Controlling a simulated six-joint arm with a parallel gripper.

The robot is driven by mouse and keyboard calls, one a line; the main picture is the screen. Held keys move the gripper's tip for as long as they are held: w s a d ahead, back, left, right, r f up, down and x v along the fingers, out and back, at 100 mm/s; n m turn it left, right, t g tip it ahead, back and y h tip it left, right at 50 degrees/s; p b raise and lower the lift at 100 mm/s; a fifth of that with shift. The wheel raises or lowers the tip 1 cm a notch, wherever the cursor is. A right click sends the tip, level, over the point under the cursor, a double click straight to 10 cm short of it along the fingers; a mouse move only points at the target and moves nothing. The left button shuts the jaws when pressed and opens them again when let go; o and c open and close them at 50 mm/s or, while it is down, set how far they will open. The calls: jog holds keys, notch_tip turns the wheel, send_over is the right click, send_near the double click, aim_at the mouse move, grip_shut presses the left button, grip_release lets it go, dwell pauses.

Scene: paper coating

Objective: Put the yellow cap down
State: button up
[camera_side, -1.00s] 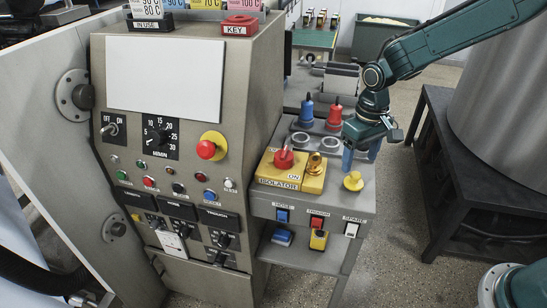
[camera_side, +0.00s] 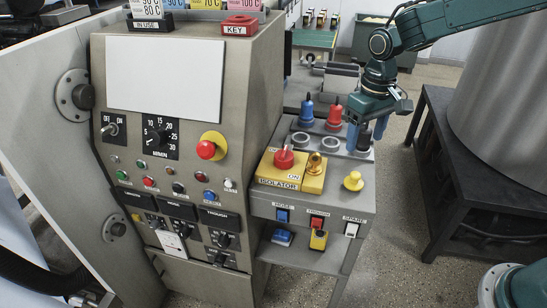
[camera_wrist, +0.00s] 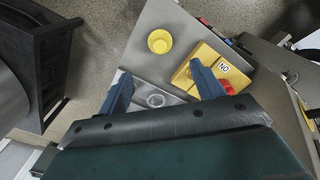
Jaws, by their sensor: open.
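The yellow cap (camera_side: 353,181) rests on the grey bench top near its front right corner, right of the yellow isolator box. In the wrist view the cap (camera_wrist: 160,41) stands alone on the grey surface, beyond my fingertips. My gripper (camera_side: 366,138) is open and empty, above the bench behind the cap. In the wrist view its two blue fingers (camera_wrist: 160,84) are spread wide with nothing between them but the bench below.
The yellow isolator box (camera_side: 312,182) with a red knob (camera_side: 284,158) and a brass post (camera_side: 315,165) stands left of the cap. A blue-topped tool (camera_side: 307,112) and a red-topped one (camera_side: 334,115) stand in a grey rack behind. The bench edge is close to the cap.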

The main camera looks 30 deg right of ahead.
jog(key=s+d+r+t, duration=0.2)
jog(key=s+r+t, duration=0.1)
jog(key=s+r, duration=0.85)
jog(key=s+d+t, duration=0.1)
jog(key=s+t, duration=0.1)
jog(key=s, duration=1)
jog(key=shift+s+t, duration=0.3)
jog(key=shift+s, duration=0.1)
